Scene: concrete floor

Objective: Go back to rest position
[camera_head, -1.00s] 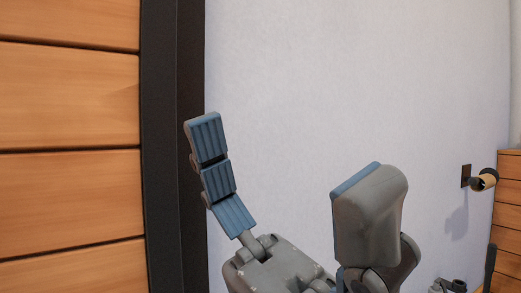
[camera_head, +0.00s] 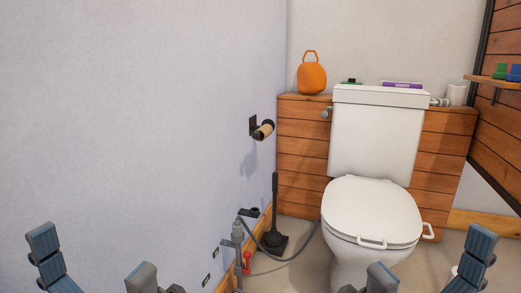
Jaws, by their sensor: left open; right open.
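My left gripper (camera_head: 92,258) shows at the bottom left of the head view, its two blue-padded grey fingers spread apart with nothing between them. My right gripper (camera_head: 430,258) shows at the bottom right, also open and empty, with its fingers in front of the lower part of the toilet scene. Only the upper parts of the fingers are in view; the wrists and arms are below the picture edge.
A white toilet (camera_head: 372,215) with its lid down stands ahead right. A plunger (camera_head: 275,238) and a pipe with a hose (camera_head: 238,240) stand by the left wall. A paper holder (camera_head: 262,130) juts from that wall. An orange bag-like object (camera_head: 311,76) sits on the wooden ledge (camera_head: 302,150).

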